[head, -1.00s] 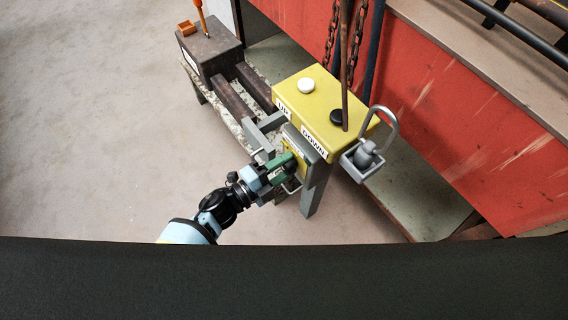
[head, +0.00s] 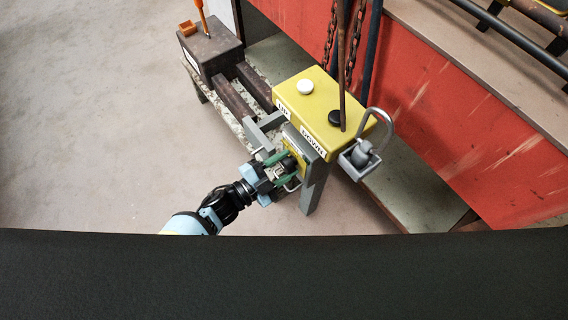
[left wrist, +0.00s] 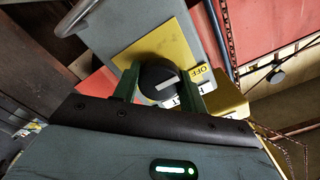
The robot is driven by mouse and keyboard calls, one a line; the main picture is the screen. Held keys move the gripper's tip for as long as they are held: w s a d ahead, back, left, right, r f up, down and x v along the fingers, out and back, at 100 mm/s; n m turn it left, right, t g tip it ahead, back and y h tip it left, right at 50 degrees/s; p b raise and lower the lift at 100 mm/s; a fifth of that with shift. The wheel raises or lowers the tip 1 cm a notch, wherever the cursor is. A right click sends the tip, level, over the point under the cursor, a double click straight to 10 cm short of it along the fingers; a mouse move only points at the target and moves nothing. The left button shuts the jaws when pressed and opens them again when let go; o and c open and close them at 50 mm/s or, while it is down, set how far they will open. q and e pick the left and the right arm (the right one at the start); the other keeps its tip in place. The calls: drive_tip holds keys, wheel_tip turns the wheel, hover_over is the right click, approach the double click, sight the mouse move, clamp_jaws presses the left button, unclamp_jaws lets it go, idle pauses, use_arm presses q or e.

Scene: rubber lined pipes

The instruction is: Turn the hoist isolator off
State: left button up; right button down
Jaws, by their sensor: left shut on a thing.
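The hoist isolator is a grey box (head: 311,150) with a yellow plate (head: 293,142), fixed below the yellow UP/DOWN box (head: 318,103). Its round black knob (left wrist: 158,80) shows in the left wrist view, on the yellow plate (left wrist: 176,42). My right gripper is not in view.
Rusty chains (head: 331,40) hang behind. A dark block (head: 210,50) stands at the back left. A red panel (head: 470,110) fills the right. The floor at left is clear.

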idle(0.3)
use_arm(q)
drive_tip(key=o, duration=1)
drive_tip(key=v, duration=0.8)
